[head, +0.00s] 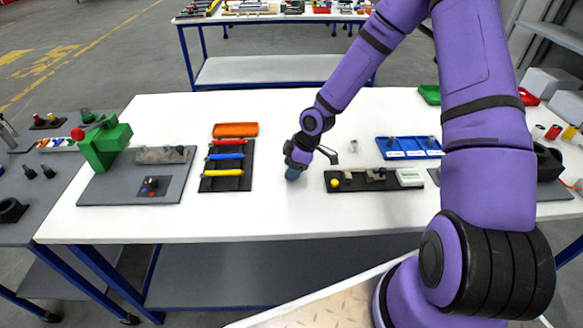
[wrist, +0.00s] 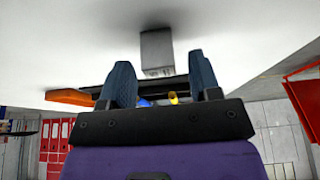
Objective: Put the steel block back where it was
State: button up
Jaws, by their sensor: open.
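My gripper (head: 292,174) is low over the white table, between the tool board and the dark fixture board. In the wrist view my gripper (wrist: 160,66) shows two blue fingers apart, with nothing clamped. A plain grey block (wrist: 157,48), which looks like the steel block, stands on the table ahead of the gap between the fingertips. Whether it reaches between the fingers I cannot tell. In the head view I cannot make the block out; my gripper seems to hide it. The dark fixture board (head: 352,187) carries a yellow knob, metal parts and a pale box.
An orange tray (head: 235,129) and a tool board (head: 244,152) with coloured handles lie left of my gripper. Further left is a grey board (head: 110,190) with a green machine (head: 106,145). A blue bin (head: 408,155) lies right. The table's front strip is clear.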

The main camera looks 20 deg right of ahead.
jog(key=v, duration=1.2)
jog(key=s+d+r+m+h, duration=0.1)
jog(key=s+r+m+h, duration=0.25)
jog(key=s+r, duration=0.4)
jog(key=s+d+r+m+h, duration=0.2)
jog(key=s+r+m+h, duration=0.15)
jog(key=r, duration=0.75)
jog(key=s+r+m+t+y, duration=0.1)
jog(key=s+r+m+t, duration=0.1)
jog(key=s+r, duration=0.3)
jog(key=s+r+m+t+y, duration=0.1)
jog(key=s+r+m, duration=0.4)
jog(key=s, duration=0.7)
jog(key=shift+a+r+t+y, duration=0.3)
jog(key=shift+a+r+t, duration=0.15)
jog(key=shift+r, duration=0.15)
